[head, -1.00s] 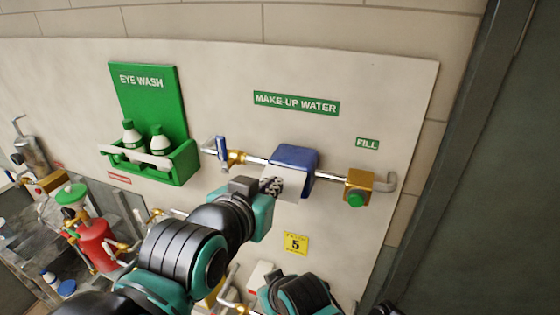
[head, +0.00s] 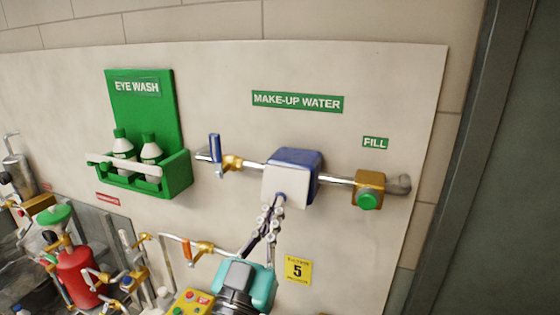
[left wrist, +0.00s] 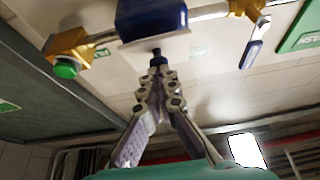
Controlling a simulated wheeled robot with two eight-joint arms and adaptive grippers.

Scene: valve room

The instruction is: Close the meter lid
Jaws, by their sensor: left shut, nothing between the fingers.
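The meter (head: 290,178) is a blue box on the horizontal pipe, with a pale flat lid (head: 288,186) across its front. A small dark knob shows low on the lid. In the left wrist view the blue body (left wrist: 152,17) is at the top, with the pale lid (left wrist: 165,48) in front of it. My left gripper (head: 276,208) is shut and empty, its fingertips at or just below the knob. In the left wrist view the fingertips (left wrist: 157,70) meet at the dark knob (left wrist: 157,56). I cannot tell whether the lid is fully flush. My right gripper is out of view.
A blue-handled valve (head: 215,150) is left of the meter and a brass fitting with a green button (head: 368,200) right. A green eye wash holder (head: 150,120) hangs further left. Pipes and a red vessel (head: 78,275) stand lower left.

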